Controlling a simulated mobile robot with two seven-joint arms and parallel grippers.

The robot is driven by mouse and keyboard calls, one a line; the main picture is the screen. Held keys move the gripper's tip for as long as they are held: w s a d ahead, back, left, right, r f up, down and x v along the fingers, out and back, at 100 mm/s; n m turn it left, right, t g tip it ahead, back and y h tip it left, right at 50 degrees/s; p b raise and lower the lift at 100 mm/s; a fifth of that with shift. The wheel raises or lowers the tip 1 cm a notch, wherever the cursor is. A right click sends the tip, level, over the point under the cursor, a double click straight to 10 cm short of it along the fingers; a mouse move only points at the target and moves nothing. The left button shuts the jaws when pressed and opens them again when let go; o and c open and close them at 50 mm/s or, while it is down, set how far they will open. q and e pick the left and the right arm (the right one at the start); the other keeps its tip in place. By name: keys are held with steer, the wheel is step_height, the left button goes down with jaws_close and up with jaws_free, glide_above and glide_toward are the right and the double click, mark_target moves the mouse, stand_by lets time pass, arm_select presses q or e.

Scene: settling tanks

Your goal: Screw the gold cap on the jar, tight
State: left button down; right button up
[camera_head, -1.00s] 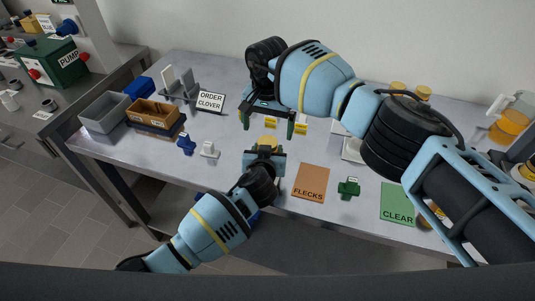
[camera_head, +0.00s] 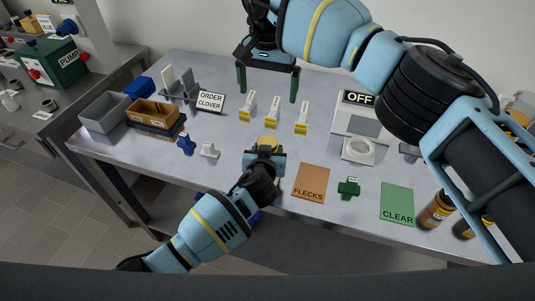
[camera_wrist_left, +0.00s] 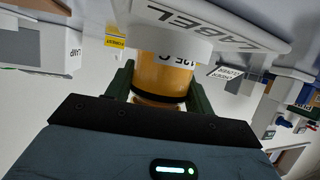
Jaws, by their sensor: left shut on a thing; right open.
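A gold cap (camera_head: 268,140) shows on top of the jar at my left gripper, near the middle of the table. In the left wrist view the amber jar (camera_wrist_left: 162,78), with a white printed band, stands between the green fingers. A gold-coloured ring (camera_wrist_left: 155,101) shows at its end nearest the palm, partly hidden. My left gripper (camera_head: 266,152) is shut on the jar. My right gripper (camera_head: 268,88) is open and empty, raised behind and apart from the jar. How tightly the cap sits cannot be told.
Several small white-and-yellow items, one here (camera_head: 273,113), stand behind the jar. A white machine marked OFF (camera_head: 360,122) is at back right. A grey bin (camera_head: 103,115) stands left.

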arm_select(q)
steer(key=shift+c, duration=2.4)
jaws_free()
steer(key=shift+s+r, duration=0.15)
steer(key=shift+s, duration=0.45)
steer(key=shift+v, duration=3.25)
steer(key=shift+a+r, duration=0.1)
